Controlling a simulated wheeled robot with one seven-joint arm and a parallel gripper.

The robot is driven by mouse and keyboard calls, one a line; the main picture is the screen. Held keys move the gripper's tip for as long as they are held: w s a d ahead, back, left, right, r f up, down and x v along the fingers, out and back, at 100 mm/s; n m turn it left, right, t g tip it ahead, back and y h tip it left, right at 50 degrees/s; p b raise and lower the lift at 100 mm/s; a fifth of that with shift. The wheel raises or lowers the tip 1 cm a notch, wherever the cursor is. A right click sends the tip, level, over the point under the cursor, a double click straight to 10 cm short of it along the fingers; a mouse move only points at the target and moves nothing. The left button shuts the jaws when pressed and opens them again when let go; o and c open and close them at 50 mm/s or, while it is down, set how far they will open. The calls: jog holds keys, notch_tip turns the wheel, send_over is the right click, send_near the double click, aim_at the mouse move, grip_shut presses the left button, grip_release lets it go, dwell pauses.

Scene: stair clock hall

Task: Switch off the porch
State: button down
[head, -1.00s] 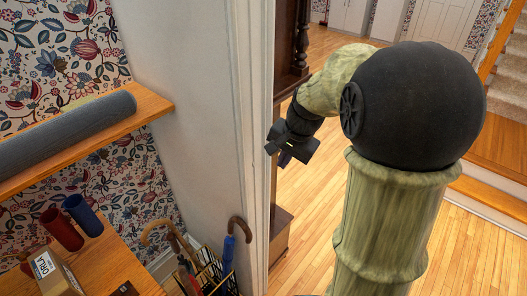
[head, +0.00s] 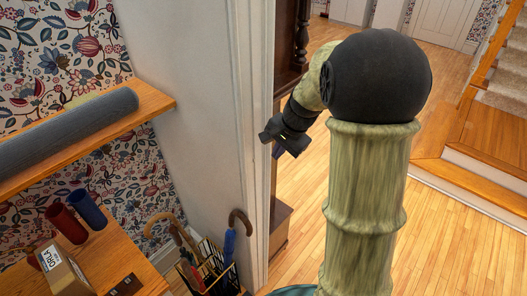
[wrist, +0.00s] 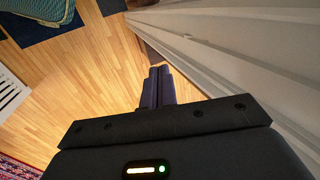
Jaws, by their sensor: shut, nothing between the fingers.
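No switch marked as the porch one can be made out in either view. A small dark plate (head: 124,286) with lighter marks lies on the lower wooden surface at the bottom of the head view; whether it bears switches is too small to tell. My gripper (head: 278,152) hangs in the air beside the white door frame, to the right of that plate and well apart from it. In the wrist view its two dark fingers (wrist: 158,86) are together and empty, pointing down past the pale frame toward the wood floor.
A wooden shelf (head: 150,103) holds a grey roll (head: 70,130). Below are a red cup (head: 66,224), a blue cup (head: 88,209) and a labelled box (head: 64,270). An umbrella stand (head: 213,272) is by the white wall end (head: 190,130). Floor (head: 450,220) is open before the stairs (head: 503,100).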

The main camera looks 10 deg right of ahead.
aim_at(256, 153)
jog(key=w+a+f+p, duration=0.3)
jog(key=w+f, duration=0.1)
jog(key=shift+w+f, duration=0.2)
jog(key=shift+a+f, duration=0.1)
jog(key=shift+a, duration=0.05)
dwell(0.3)
jog(key=b, duration=0.3)
jog(key=shift+w+f+t+b, duration=0.2)
jog(key=shift+f+t+b, duration=0.1)
jog(key=shift+b, duration=0.1)
jog(key=shift+a+r+y+b, duration=0.1)
jog(key=shift+y+b, duration=0.2)
jog(key=shift+b, duration=0.05)
jog(key=shift+r, duration=0.2)
